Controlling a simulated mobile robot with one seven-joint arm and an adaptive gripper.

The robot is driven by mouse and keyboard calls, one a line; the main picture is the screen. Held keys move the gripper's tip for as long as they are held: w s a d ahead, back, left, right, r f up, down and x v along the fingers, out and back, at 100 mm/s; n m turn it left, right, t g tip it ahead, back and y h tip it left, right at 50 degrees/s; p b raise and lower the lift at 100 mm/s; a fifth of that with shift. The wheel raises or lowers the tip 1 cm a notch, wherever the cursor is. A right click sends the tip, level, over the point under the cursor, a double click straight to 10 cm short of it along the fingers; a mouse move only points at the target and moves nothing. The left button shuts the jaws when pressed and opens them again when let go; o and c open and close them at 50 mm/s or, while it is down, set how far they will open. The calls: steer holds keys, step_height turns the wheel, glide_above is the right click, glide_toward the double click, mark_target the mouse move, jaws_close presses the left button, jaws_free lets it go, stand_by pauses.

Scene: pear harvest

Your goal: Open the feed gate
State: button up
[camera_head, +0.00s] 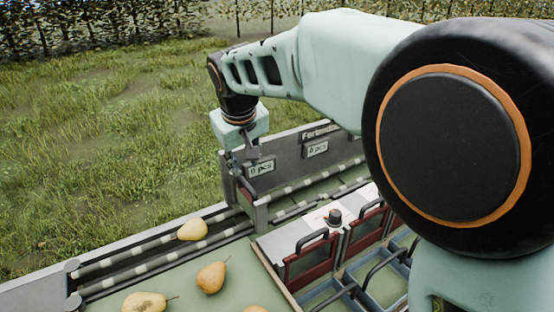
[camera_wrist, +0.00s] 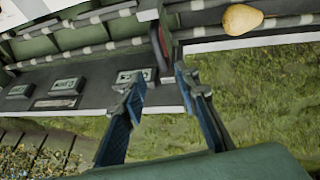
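My gripper (camera_head: 246,178) is at the lane's back wall, close to the gate's upper end. In the wrist view my gripper (camera_wrist: 159,80) has its two fingers apart, with the gate's end just beyond the gap between the tips. Nothing is held. Whether a finger touches the gate, I cannot tell. A yellow pear (camera_head: 193,229) lies on the rollers to the left of the gate; it also shows in the wrist view (camera_wrist: 242,18).
Several pears, one a brownish pear (camera_head: 211,277), lie on the green surface in front of the lane. Counter signs (camera_head: 261,168) line the back wall. Grass lies behind.

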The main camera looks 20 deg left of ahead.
mark_target(247, 184)
steer(key=x, duration=1)
steer(key=shift+d, duration=0.1)
jaws_close()
steer(key=shift+r, duration=0.1)
